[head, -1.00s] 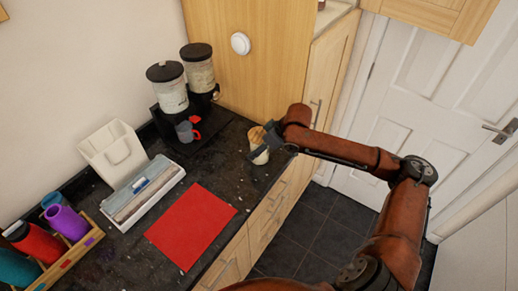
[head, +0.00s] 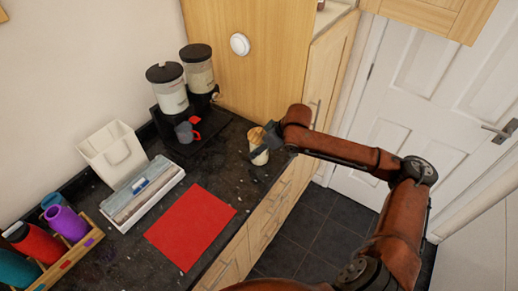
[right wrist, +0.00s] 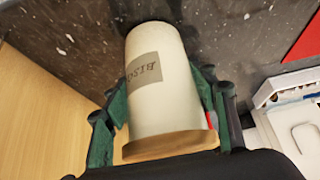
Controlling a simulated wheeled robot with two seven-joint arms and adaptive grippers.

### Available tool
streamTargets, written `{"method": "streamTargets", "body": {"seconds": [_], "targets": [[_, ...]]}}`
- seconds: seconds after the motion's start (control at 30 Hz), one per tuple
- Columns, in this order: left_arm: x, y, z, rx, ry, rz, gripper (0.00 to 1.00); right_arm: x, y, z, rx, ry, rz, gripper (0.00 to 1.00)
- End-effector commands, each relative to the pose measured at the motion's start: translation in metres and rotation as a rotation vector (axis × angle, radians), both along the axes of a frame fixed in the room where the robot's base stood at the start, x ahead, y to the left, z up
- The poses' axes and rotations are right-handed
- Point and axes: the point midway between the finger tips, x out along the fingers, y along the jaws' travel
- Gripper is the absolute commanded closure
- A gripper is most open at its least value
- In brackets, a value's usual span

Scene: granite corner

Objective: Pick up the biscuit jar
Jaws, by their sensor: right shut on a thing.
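The biscuit jar (head: 259,158) is a cream cylinder with a wooden lid, near the counter's right edge in the head view. In the right wrist view the jar (right wrist: 160,80) fills the middle, its grey lettered label facing the camera and its wooden lid nearest my palm. My right gripper (head: 263,146) reaches it from the right; its green fingers (right wrist: 163,110) lie on both sides of the jar and are shut on it. I cannot tell whether the jar's base touches the counter. My left gripper is not in view.
Two lidded dispensers (head: 168,90) on a black stand and a grey mug (head: 185,132) are at the back. A red mat (head: 191,226), a long box (head: 142,191), a white bin (head: 113,152) and a rack of bottles (head: 80,250) are to the left. Dark counter is bare around the jar.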

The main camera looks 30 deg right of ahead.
Motion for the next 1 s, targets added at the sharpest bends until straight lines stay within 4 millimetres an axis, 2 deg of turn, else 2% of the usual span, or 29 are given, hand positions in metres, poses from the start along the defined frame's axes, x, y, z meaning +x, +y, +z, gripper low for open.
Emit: {"method": "streamTargets", "body": {"seconds": [0.37,0.63,0.87,1.0], "targets": [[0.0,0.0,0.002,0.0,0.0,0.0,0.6,0.001,0.0,0.008,0.0,-0.006,0.0,0.88],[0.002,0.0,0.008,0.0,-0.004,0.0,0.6,0.002,0.0,0.037,-0.002,-0.009,-0.001,0.88],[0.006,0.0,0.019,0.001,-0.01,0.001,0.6,-0.026,0.005,0.069,-0.004,-0.007,0.001,0.88],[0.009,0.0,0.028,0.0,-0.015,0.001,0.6,-0.051,0.011,0.099,-0.007,-0.007,0.0,0.88]]}}
